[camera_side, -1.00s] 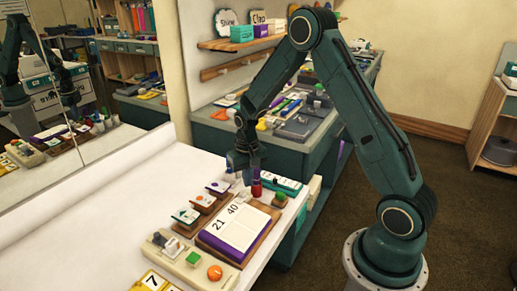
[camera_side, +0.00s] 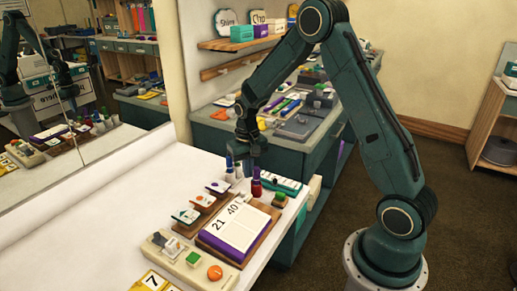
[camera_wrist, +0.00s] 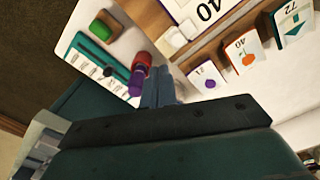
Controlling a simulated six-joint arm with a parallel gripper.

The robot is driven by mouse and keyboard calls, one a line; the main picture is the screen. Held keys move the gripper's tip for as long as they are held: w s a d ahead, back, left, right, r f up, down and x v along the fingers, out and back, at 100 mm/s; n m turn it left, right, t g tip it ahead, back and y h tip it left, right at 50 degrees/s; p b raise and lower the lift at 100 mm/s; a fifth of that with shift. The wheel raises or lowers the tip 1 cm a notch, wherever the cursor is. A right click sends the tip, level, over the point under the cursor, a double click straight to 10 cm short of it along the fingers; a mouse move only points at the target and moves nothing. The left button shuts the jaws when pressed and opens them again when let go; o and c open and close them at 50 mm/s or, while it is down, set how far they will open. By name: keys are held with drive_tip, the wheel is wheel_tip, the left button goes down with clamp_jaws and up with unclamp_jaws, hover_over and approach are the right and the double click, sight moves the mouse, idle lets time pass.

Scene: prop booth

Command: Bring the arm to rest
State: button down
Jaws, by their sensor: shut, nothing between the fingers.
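My gripper (camera_side: 246,171) hangs over the far right part of the white table (camera_side: 100,190), just behind and beside a red bottle (camera_side: 256,188) with a purple top. In the wrist view, my gripper's fingers (camera_wrist: 161,88) are together with nothing between them. There the red bottle (camera_wrist: 143,62) stands close to the fingers. I cannot tell whether they touch it. In the side view, my arm is bent high at the elbow and reaches down to the table.
A switch box (camera_side: 185,262), a green block (camera_side: 279,200) and a teal tray (camera_side: 285,186) are nearby. The table's left part is clear.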

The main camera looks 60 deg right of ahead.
drive_tip(key=s+a+r+n+t, duration=0.1)
drive_tip(key=s+a+r, duration=0.3)
drive_tip(key=r, duration=0.4)
drive_tip(key=s+a+r+n+t, duration=0.2)
drive_tip(key=s+a+r, duration=0.15)
drive_tip(key=r, duration=0.45)
drive_tip(key=s+a+r+n+t, duration=0.1)
drive_tip(key=s+a+r, duration=0.1)
drive_tip(key=s, duration=0.6)
drive_tip(key=s+a+r+n+t, duration=0.1)
drive_tip(key=s+a+r+n, duration=0.1)
drive_tip(key=s, duration=0.6)
wheel_tip(320, 180, up, 3)
drive_tip(key=shift+s+a+f+t, duration=0.2)
drive_tip(key=shift+s+a+t, duration=0.15)
drive_tip(key=shift+a, duration=0.4)
